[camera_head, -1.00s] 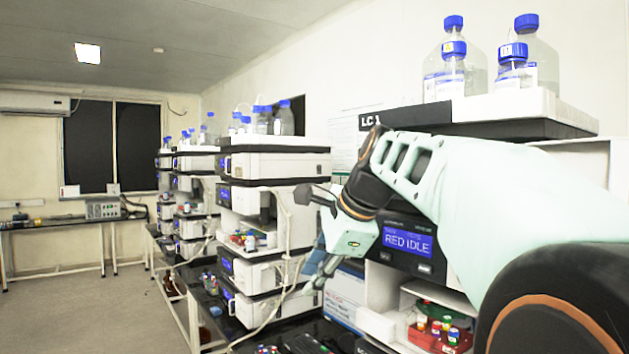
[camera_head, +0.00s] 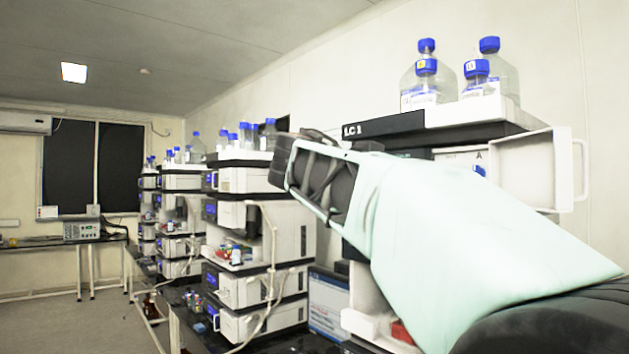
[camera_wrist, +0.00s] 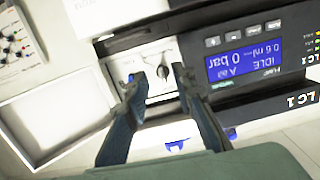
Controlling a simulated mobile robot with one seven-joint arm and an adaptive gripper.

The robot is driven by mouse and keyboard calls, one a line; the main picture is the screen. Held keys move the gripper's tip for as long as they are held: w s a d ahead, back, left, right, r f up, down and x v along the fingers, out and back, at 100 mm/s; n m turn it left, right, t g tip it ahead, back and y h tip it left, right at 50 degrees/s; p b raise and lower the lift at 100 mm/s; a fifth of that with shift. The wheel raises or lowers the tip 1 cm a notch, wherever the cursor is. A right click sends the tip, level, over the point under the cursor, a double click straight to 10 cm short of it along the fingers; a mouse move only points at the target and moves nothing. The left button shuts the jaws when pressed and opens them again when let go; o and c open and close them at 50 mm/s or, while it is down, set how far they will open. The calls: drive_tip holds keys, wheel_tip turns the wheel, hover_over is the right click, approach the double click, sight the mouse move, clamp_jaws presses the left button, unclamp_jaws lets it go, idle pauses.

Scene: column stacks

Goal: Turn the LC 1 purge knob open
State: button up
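In the wrist view, which looks upside down, my gripper (camera_wrist: 160,76) is open, with its two dark blue fingers apart. A small dark knob (camera_wrist: 163,70) on the white panel (camera_wrist: 142,62) of the LC 1 module shows between the fingertips. Whether the fingers touch it I cannot tell. The lit blue display (camera_wrist: 243,60) beside it reads IDLE and 0 bar. In the head view, the LC 1 stack (camera_head: 385,125) stands behind my arm, and my gripper is hidden there. A small blue part shows on the panel, too small to identify.
An open white door (camera_head: 522,172) sticks out beside the panel; it also shows at left in the wrist view (camera_wrist: 55,112). Blue-capped bottles (camera_head: 427,90) stand on top of the LC 1 stack. Other instrument stacks (camera_head: 255,250) stand to the left.

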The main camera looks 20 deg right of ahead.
drive_tip(key=shift+h, duration=0.6)
drive_tip(key=w+d+p, duration=0.1)
drive_tip(key=d, duration=0.2)
drive_tip(key=w+d+r+p, duration=0.1)
drive_tip(key=d, duration=0.2)
drive_tip(key=w+d+r+p, duration=0.1)
drive_tip(key=d+p, duration=0.1)
drive_tip(key=d, duration=0.1)
drive_tip(key=shift+w+d+r, duration=0.25)
drive_tip(key=shift+d, duration=0.05)
clamp_jaws()
